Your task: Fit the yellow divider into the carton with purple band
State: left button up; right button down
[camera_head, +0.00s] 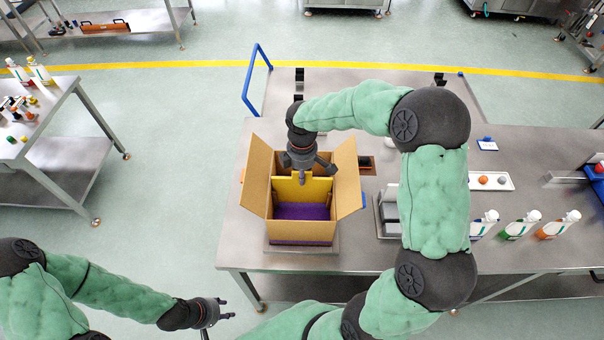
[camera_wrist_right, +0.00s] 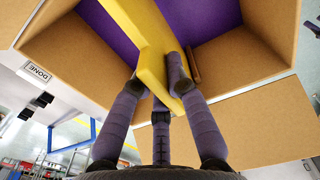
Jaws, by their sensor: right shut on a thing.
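The carton (camera_head: 302,231) is open-topped brown cardboard with flaps spread, and stands on the table. Purple (camera_head: 300,211) shows inside it, and also in the wrist view (camera_wrist_right: 108,34). The yellow divider (camera_head: 312,192) is inside the carton opening, roughly upright across it; its edge also shows in the wrist view (camera_wrist_right: 153,68). My right gripper (camera_head: 302,178) is over the carton, shut on the divider's upper edge. The divider's lower edge is hidden, so I cannot tell whether it touches the bottom. My left gripper (camera_head: 222,314) is empty, its fingers spread, away from the table at the lower left.
The carton's side flaps (camera_head: 348,178) stand out close around my right gripper. Bottles (camera_head: 520,225) and a white tray with balls (camera_head: 491,181) are on the right of the table. A blue handle (camera_head: 252,78) rises behind.

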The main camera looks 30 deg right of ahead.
jog(key=shift+f+b, duration=1.95)
jog(key=shift+f, duration=1.15)
jog(key=c, duration=1.1)
grip_release()
jog(key=shift+c, duration=0.2)
jog(key=shift+r, duration=0.1)
notch_tip(320, 180, up, 12)
jog(key=shift+f, duration=0.1)
